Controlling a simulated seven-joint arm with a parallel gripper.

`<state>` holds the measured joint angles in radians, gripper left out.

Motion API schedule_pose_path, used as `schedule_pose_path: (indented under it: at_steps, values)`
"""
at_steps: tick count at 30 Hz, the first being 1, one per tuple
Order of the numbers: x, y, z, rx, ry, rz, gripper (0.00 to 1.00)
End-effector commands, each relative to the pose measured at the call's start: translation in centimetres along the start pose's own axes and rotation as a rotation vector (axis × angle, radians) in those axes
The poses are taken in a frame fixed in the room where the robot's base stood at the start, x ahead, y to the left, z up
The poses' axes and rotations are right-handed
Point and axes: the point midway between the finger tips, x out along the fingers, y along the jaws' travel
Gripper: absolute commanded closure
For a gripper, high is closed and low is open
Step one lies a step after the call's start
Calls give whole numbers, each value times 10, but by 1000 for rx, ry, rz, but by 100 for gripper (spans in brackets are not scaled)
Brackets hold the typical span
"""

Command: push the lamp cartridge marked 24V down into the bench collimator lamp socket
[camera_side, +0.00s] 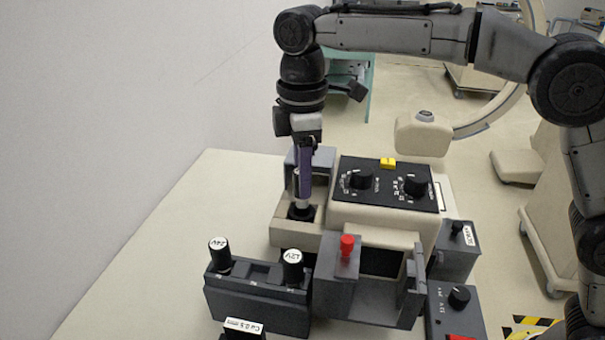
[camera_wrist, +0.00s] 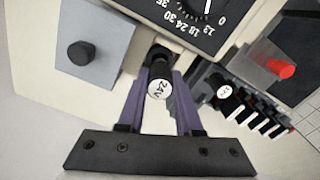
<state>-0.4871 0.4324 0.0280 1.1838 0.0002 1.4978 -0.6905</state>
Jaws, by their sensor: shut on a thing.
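The lamp cartridge (camera_wrist: 159,83) has a black body and a white round cap that reads 24V in the wrist view. My gripper (camera_wrist: 158,95) is shut on it, with one purple finger on each side. In the side view my gripper (camera_side: 302,200) points straight down over the black lamp socket (camera_side: 300,213) on the beige collimator block. The cartridge looks upright and its lower end is at the socket. The fingers hide much of it, so I cannot tell how deep it sits.
A dark rack (camera_side: 257,300) in front holds a cartridge marked 24V (camera_side: 218,250) at left and one marked 12V (camera_side: 292,262) at right. Its middle slot looks empty. A panel with knobs (camera_side: 388,184) and a red-knobbed grey part (camera_side: 347,246) stand close to the right.

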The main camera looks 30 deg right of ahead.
Motion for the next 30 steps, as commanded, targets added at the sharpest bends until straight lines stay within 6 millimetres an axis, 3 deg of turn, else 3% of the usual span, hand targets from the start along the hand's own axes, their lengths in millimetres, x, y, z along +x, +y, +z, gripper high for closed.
schedule_pose_path:
  at_steps: [30]
  values:
    - [17, 0, 0, 0, 1, 1, 100]
